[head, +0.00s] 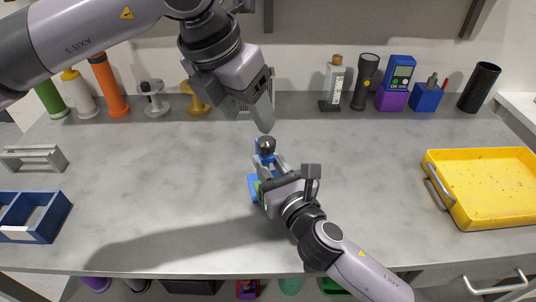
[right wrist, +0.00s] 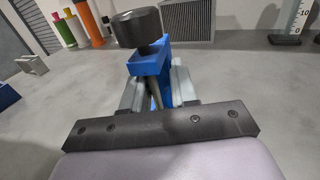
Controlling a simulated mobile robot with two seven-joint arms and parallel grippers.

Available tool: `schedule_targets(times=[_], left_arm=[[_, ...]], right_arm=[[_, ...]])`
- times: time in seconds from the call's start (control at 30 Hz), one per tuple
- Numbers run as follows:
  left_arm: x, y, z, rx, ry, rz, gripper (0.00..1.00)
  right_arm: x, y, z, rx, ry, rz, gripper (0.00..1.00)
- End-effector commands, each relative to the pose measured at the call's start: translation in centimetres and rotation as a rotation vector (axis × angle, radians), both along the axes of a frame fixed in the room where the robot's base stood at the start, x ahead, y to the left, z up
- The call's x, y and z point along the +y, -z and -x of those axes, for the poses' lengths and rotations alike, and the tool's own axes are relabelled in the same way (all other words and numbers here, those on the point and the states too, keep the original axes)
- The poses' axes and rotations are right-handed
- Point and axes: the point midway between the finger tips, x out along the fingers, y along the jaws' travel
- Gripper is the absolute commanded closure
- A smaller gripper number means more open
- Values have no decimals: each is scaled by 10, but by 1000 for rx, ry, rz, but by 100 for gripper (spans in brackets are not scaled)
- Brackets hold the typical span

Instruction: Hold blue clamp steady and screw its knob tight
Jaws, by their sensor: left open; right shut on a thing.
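The blue clamp (head: 253,186) stands near the middle of the grey bench, with its black knob (head: 266,143) on top. In the right wrist view the clamp's blue frame (right wrist: 150,65) is upright between my fingers, with the dark knob (right wrist: 137,27) above it. My right gripper (head: 277,168) is shut on the clamp from the near right side and hides much of it. It also shows in the right wrist view (right wrist: 158,92). My left gripper (head: 262,108) is open and empty, pointing down just above and behind the knob, apart from it.
A yellow tray (head: 490,185) lies at the right. A blue bin (head: 32,216) and a grey rack (head: 34,158) are at the left. Bottles, a flashlight (head: 365,82), a meter (head: 398,75) and a black cup (head: 479,88) line the back. Bench around the clamp is clear.

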Motion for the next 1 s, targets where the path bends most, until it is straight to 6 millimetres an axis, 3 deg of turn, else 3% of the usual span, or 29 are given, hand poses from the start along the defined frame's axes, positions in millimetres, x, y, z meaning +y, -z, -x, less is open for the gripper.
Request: schedule_targets(times=[0.23,0.5,0.77,1.0], left_arm=[[-16,38,36,355,-104,339,41],[-23,46,65,860,-397,779,41],[2,49,52,1325,-821,1128,41],[44,76,27,1658,-1272,1352,41]], right_arm=[[0,1,0,1,1,1,100],[0,1,0,1,1,2,100],[0,1,0,1,1,2,100],[0,1,0,2,1,2,100]])
